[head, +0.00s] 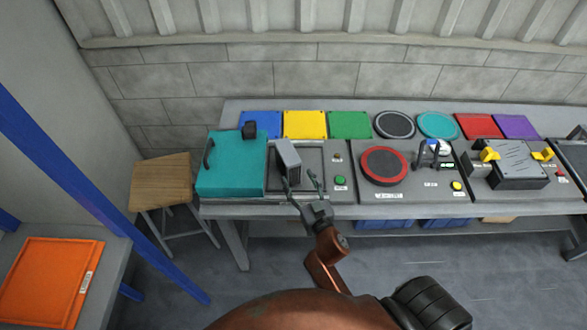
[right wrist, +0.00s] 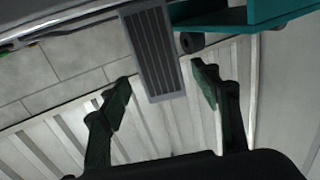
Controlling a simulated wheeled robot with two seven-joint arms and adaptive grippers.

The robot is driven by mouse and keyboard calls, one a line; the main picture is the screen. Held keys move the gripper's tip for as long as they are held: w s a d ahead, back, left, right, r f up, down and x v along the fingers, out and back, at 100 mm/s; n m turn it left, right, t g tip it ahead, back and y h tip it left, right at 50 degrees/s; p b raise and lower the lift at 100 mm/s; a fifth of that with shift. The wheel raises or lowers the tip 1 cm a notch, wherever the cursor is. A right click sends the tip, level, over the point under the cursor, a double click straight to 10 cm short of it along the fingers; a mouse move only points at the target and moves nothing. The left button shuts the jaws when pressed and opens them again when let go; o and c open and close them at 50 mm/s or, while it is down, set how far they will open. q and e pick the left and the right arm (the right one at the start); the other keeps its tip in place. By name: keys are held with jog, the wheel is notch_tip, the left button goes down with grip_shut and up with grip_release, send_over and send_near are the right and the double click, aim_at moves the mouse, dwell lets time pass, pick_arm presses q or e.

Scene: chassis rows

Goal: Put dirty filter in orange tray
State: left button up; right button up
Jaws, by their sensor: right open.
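The filter (head: 288,160), a grey block with a ribbed face, stands upright in the bay beside the teal cover (head: 232,165). My right gripper (head: 302,181) is open at the front of the filter, and part of the filter is hidden by a finger. In the right wrist view, the ribbed filter (right wrist: 153,55) lies ahead of and between the spread fingertips of the gripper (right wrist: 162,82), with gaps on both sides. The orange tray (head: 50,280) lies flat and empty on a side table at the lower left. My left gripper is not in view.
Right of the bay are a green button (head: 340,180), a round red-rimmed plate (head: 384,166) and a grey unit with yellow clips (head: 510,172). Coloured mats line the bench back. A wooden stool (head: 160,184) and a blue post (head: 100,190) stand between bench and tray.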

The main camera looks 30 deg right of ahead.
aim_at(288, 160)
jog(key=shift+o, duration=0.4)
jog(key=shift+s+a, duration=0.15)
jog(key=shift+s, duration=0.8)
jog(key=w, duration=0.3)
jog(key=w+d+p, duration=0.1)
jog(key=shift+w+d+r, duration=0.1)
jog(key=shift+w+r, duration=0.15)
jog(key=shift+w+d+f+b, duration=0.1)
jog(key=shift+w+f+b, duration=0.05)
jog(key=shift+w, duration=1.05)
jog(key=shift+w+d+f+b, duration=0.15)
jog(key=shift+w, duration=1)
jog(key=shift+w+d+f+b, duration=0.1)
jog(key=shift+w+f+b, duration=0.05)
jog(key=shift+w, duration=1.05)
jog(key=shift+c, duration=0.2)
jog(key=c, duration=1.3)
jog(key=shift+c, duration=0.9)
jog(key=shift+r, duration=0.15)
